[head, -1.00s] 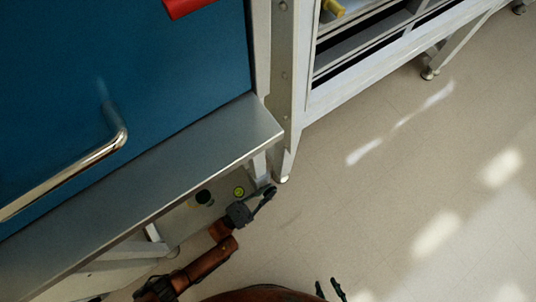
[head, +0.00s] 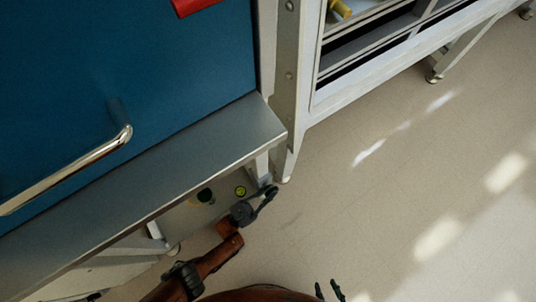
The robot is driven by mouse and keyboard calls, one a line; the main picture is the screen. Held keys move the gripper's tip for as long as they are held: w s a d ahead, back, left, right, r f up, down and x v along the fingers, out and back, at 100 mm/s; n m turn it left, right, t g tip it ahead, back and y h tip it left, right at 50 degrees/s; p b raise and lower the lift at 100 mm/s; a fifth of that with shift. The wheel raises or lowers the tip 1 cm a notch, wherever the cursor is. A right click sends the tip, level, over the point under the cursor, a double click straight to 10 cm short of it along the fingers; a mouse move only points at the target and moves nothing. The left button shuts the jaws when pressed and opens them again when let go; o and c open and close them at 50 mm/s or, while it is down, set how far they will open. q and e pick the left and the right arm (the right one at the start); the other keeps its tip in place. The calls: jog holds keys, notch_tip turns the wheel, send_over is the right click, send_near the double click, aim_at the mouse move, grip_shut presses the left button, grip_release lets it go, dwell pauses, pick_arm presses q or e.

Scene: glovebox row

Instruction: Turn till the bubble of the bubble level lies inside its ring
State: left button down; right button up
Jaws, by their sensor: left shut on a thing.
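The bubble level (head: 240,190) is a small round yellow-green disc with a dark centre, on the pale panel below the steel ledge. It is too small to tell where its bubble lies against the ring. My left gripper (head: 270,191) is just right of it, at the foot of the cabinet's white leg (head: 262,166). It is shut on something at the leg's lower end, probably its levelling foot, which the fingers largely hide. My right gripper (head: 329,290) shows at the bottom edge, its two dark fingers apart, with nothing seen between them.
A steel ledge (head: 185,172) overhangs the panel, below a blue door with a chrome handle (head: 85,170). A dark round knob (head: 204,196) sits left of the level. A white-framed rack (head: 370,85) stands at right. The floor (head: 400,200) there is clear.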

aim_at(266, 195)
pick_arm(q)
jog(key=shift+s+f, duration=0.1)
jog(key=shift+f, duration=0.05)
jog(key=c, duration=2.2)
grip_release()
jog(key=shift+v, duration=1.7)
jog(key=s+a, duration=0.7)
jog(key=a, duration=0.2)
jog(key=shift+a, duration=0.25)
